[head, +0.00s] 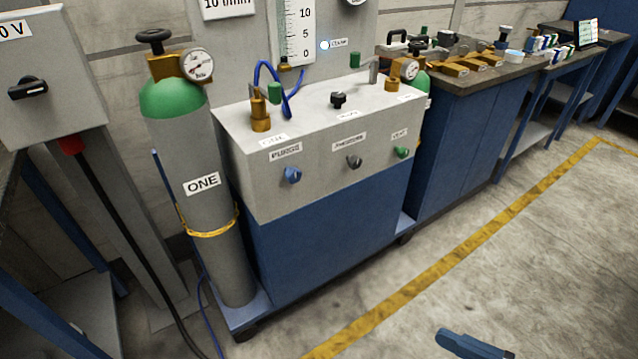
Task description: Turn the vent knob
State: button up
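The vent knob (402,153) is a small green knob at the right of the front face of the grey box (240,140) on the cart. A small label that seems to read VENT (399,134) is just above it. A blue knob (292,175) and a dark grey knob (354,162) sit to its left on the same face, each under a label. Only a blue piece of what looks like my gripper (474,346) shows at the bottom edge, well below and apart from the knob. Its fingers cannot be made out.
A grey gas cylinder with a green top, marked ONE (203,184), stands left of the box. A second cylinder (415,95) is partly hidden at right. A workbench (470,80) with parts stands behind. The floor (500,230) in front is clear.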

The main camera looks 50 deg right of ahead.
aim_at(403, 153)
jog(key=z, duration=1.35)
